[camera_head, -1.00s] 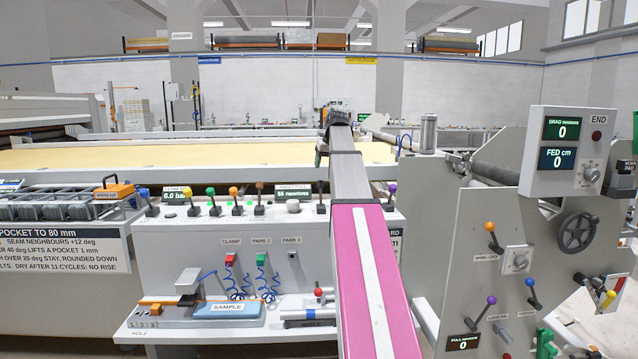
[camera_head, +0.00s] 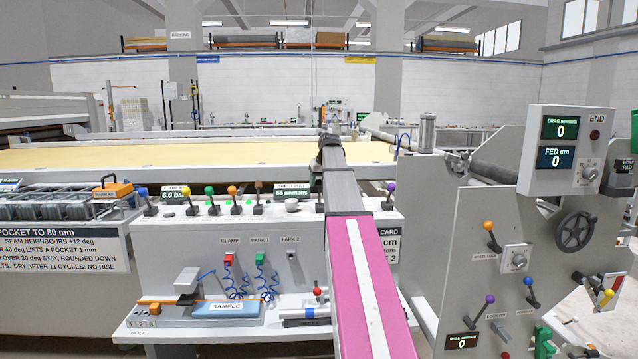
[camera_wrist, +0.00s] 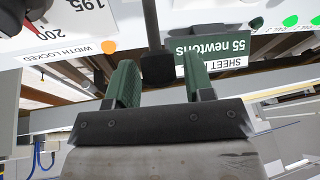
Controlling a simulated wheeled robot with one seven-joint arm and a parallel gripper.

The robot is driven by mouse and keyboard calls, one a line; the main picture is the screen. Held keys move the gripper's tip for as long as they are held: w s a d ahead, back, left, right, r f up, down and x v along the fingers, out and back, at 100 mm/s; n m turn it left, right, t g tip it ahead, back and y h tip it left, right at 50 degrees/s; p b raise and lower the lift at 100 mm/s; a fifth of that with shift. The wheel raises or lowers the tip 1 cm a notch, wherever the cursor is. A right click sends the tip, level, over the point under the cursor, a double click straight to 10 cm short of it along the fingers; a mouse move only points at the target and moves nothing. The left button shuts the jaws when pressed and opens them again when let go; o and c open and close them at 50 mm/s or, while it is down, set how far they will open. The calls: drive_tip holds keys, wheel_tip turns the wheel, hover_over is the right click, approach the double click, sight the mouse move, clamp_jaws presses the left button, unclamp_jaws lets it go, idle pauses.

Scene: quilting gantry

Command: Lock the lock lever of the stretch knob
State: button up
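In the wrist view, which shows the panel upside down, a black lever (camera_wrist: 152,30) with a dark block-like end stands between a printed dial and a green display. I take it for the lock lever; no label on it is readable. My gripper (camera_wrist: 161,68) is open, with its two green fingers on either side of the lever's end and a gap to each. I cannot tell whether they touch it. A black-and-red dial knob (camera_wrist: 28,12), probably the stretch knob, shows in part at the upper left, with marks 195 and 200. My arm hides the gripper in the head view.
A label "WIDTH LOCKED" (camera_wrist: 72,48) sits beside an orange lamp (camera_wrist: 109,47). The green display (camera_wrist: 215,48) reads 55 newtons. In the head view, several coloured levers stand left of my arm on the white panel (camera_head: 180,240). A grey control stand (camera_head: 455,220) rises at the right.

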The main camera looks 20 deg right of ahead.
clamp_jaws()
drive_tip(key=shift+s, duration=0.15)
drive_tip(key=shift+s+a+r+t+h, duration=0.15)
drive_tip(key=shift+s+t, duration=0.4)
drive_tip(key=shift+s+a+r+t+h, duration=0.1)
drive_tip(key=shift+s+a+t+h, duration=0.05)
drive_tip(key=shift+s+t, duration=0.4)
drive_tip(key=s+t, duration=0.2)
drive_tip(key=shift+s+a+r+n+t+h, duration=0.1)
drive_tip(key=shift+a+r+n+t+h, duration=0.05)
drive_tip(key=shift+a+n+t+h, duration=0.2)
drive_tip(key=t, duration=0.5)
approach(318, 187)
drive_tip(key=shift+w+a+f+n+h, duration=0.15)
drive_tip(key=shift+w+a+f+h, duration=0.15)
drive_tip(key=shift+w+a, duration=0.15)
drive_tip(key=shift+w+a+f+n+h, duration=0.15)
drive_tip(key=shift+w+a+f, duration=0.15)
drive_tip(key=shift+w, duration=0.2)
drive_tip(key=shift+s+g, duration=0.1)
drive_tip(key=shift+g, duration=0.15)
